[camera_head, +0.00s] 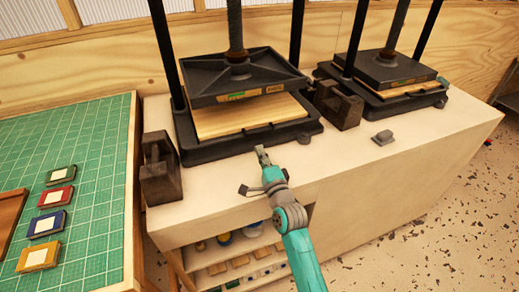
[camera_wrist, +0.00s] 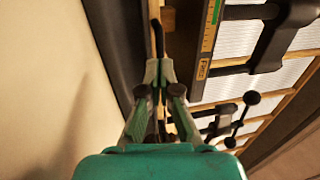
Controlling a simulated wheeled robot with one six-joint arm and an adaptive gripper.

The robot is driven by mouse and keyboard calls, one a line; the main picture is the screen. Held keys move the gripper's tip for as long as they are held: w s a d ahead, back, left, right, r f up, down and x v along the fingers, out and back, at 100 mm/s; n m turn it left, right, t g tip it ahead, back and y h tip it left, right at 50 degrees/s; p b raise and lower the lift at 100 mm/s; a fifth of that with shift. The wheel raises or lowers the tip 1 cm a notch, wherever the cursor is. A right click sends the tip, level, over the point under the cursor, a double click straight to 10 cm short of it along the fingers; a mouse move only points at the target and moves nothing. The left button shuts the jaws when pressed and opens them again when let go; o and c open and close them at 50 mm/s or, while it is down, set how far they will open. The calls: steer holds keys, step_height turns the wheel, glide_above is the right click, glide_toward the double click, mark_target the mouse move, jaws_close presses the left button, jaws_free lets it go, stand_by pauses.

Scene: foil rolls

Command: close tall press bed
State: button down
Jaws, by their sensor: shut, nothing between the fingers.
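The left press has a dark upper plate (camera_head: 240,77) raised on a screw, with an open gap below. A pale wooden bed (camera_head: 247,115) lies under it on a dark base (camera_head: 222,150) and sticks out toward the front. My gripper (camera_head: 262,152) is shut and empty, just in front of this base, near the bed's front edge. In the wrist view the closed fingertips (camera_wrist: 158,68) are beside a dark bar (camera_wrist: 157,38) along the wooden edge; I cannot tell whether they touch it.
A second press (camera_head: 380,72) stands to the right, its plate closer to its bed. Dark blocks (camera_head: 160,168) (camera_head: 338,104) flank the left press. A small grey object (camera_head: 383,138) lies on the pale bench top (camera_head: 345,165). A green cutting mat (camera_head: 90,170) with coloured packets lies at left.

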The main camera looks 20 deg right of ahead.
steer(key=s, duration=0.3)
steer(key=s+f, duration=0.1)
steer(key=s, duration=0.4)
steer(key=shift+s+f, duration=0.35)
